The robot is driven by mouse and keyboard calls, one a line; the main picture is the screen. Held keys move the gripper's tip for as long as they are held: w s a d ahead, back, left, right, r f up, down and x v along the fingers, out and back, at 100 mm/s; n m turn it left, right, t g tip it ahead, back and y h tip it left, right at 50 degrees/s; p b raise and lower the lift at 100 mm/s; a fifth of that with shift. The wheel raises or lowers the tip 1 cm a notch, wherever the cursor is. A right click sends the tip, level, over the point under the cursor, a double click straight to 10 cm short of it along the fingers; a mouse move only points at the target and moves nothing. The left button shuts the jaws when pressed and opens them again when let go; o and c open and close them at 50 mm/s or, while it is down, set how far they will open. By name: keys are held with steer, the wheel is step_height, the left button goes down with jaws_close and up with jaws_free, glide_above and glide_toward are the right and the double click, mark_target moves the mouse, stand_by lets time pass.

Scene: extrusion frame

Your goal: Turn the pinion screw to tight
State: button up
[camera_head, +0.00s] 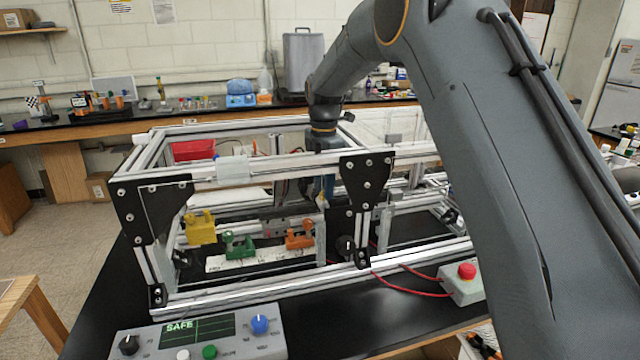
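The aluminium extrusion frame (270,170) stands on the black bench, with black corner plates bolted on. My gripper (322,196) reaches down from above behind the front top beam, near the middle black plate (367,182). Its fingers are small and partly hidden by the beam and plate, so I cannot tell whether they are open or shut or touch anything. I cannot pick out the pinion screw with certainty. An orange part (300,236), a green part (238,246) and a yellow part (201,228) sit inside the frame, below and left of my gripper.
A control box (200,337) with a "SAFE" screen, a black knob and a blue knob stands in front. A red stop button (467,271) sits on a box at right, with a red cable. Beams and plates closely surround my gripper. My arm covers much of the right side.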

steer(key=shift+f, duration=0.4)
steer(key=shift+a, duration=0.1)
jaws_close()
steer(key=m+b, duration=0.1)
steer(key=m, duration=0.3)
steer(key=shift+s+f+m, duration=0.1)
steer(key=shift+m, duration=0.3)
jaws_free()
